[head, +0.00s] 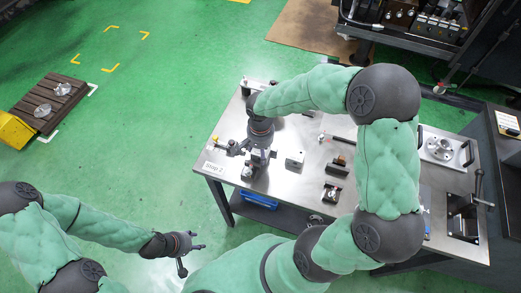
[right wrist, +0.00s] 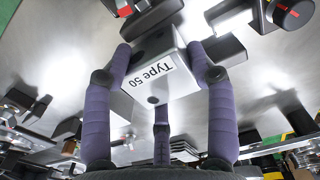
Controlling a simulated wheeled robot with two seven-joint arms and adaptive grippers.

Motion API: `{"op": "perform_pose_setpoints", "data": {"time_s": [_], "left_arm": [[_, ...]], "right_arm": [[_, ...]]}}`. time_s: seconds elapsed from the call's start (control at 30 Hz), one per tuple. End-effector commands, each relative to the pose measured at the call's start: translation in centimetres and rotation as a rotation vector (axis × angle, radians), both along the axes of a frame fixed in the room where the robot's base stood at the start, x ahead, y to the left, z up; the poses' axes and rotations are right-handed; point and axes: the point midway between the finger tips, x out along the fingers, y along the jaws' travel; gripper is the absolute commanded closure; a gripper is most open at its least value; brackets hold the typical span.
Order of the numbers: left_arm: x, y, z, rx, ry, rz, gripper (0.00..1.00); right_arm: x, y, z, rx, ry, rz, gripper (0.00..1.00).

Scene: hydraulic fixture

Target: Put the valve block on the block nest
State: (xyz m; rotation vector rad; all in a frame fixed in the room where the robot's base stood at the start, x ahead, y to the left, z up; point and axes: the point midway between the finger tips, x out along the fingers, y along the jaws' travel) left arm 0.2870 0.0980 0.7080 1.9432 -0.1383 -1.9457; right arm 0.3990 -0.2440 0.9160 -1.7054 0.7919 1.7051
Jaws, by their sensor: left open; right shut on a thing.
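My right gripper (head: 258,158) reaches down over the left part of the steel table. In the right wrist view its purple fingers are closed around a pale metal block labelled "Type 50" (right wrist: 158,72), which I take for the valve block. The block has dark round holes in its faces. In the head view the hand mostly hides it. I cannot tell for sure which fixture is the block nest, or whether the held block touches anything below. My left gripper (head: 192,246) is open and empty, out over the green floor left of the table.
The steel table (head: 228,178) carries a small metal block (head: 295,160), a dark fixture (head: 333,192), a flanged part on a plate (head: 440,149) and a lever device (head: 466,208). A pallet (head: 48,102) with metal parts lies on the floor at left. Open floor lies between.

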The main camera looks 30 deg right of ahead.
Motion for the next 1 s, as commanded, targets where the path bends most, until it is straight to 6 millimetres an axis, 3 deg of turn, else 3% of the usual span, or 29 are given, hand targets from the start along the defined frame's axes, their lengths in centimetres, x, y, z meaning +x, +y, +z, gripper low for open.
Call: {"op": "perform_pose_setpoints", "data": {"time_s": [0.03,0.07,0.13,0.47,0.67,1.0], "left_arm": [[0.0,0.0,0.0,0.000,0.000,0.000,0.51],[0.0,0.0,0.1,0.000,0.000,0.000,0.51],[0.0,0.0,0.1,0.000,0.000,0.000,0.51],[0.0,0.0,0.1,0.000,0.000,0.000,0.51],[0.0,0.0,1.1,0.000,0.000,0.000,0.51],[0.0,0.0,3.0,0.000,0.000,0.000,0.51]], "right_arm": [[0.1,0.0,0.1,0.000,-0.001,0.000,0.90],[0.0,0.0,0.0,0.000,0.000,0.000,0.37],[0.0,0.0,0.0,0.000,0.000,0.000,0.19],[0.0,0.0,0.1,0.000,0.000,0.000,0.19],[0.0,0.0,1.2,0.000,0.000,0.000,0.19],[0.1,0.0,7.7,0.000,-0.005,-0.001,0.19]]}}
